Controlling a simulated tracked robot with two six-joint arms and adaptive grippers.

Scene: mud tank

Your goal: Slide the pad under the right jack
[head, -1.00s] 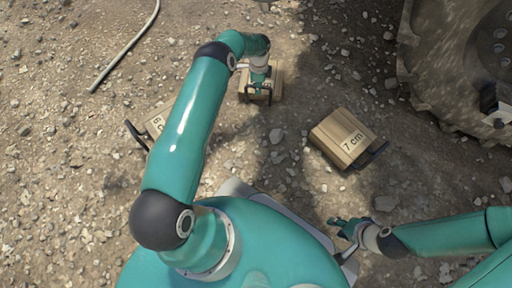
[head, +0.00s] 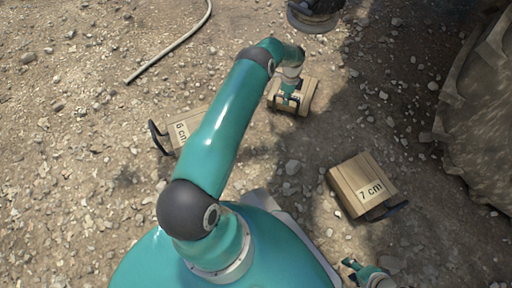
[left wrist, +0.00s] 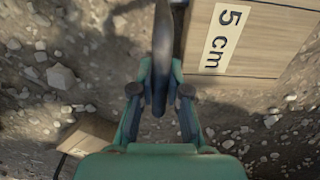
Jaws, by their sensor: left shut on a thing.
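My left gripper (head: 290,100) is shut on the dark handle (left wrist: 162,60) of the wooden 5 cm pad (left wrist: 280,45). In the head view this pad (head: 305,92) lies at or close to the ground beyond my base; any small gap beneath it cannot be told. A dark round foot (head: 315,18), possibly of a jack, shows at the top edge, apart from the pad; its upper part is out of frame. I cannot tell which jack it is. My right gripper (head: 348,271) is at the bottom edge, small and apparently open and empty.
The 6 cm pad (head: 188,124) lies left, partly behind my left arm. The 7 cm pad (head: 352,178) lies right of centre. A pale hose (head: 175,45) lies upper left. Stony ground separates the held pad and round foot.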

